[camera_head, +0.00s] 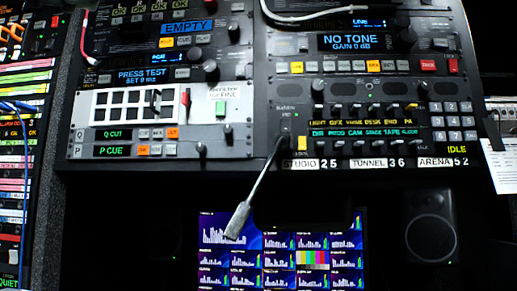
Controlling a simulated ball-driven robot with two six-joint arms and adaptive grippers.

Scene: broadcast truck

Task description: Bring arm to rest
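Neither of my grippers shows in the head view, and no arm can be made out. A dark shape covers the upper middle of the screen below the panels; I cannot tell what it is. No object is seen held.
Rack panels with buttons and knobs (160,133) and an intercom panel (370,110) fill the upper view. A gooseneck microphone (262,187) hangs down from the panel before a lit multiview screen (312,258). A dark speaker (430,235) stands at right. Papers (503,165) hang at the right edge.

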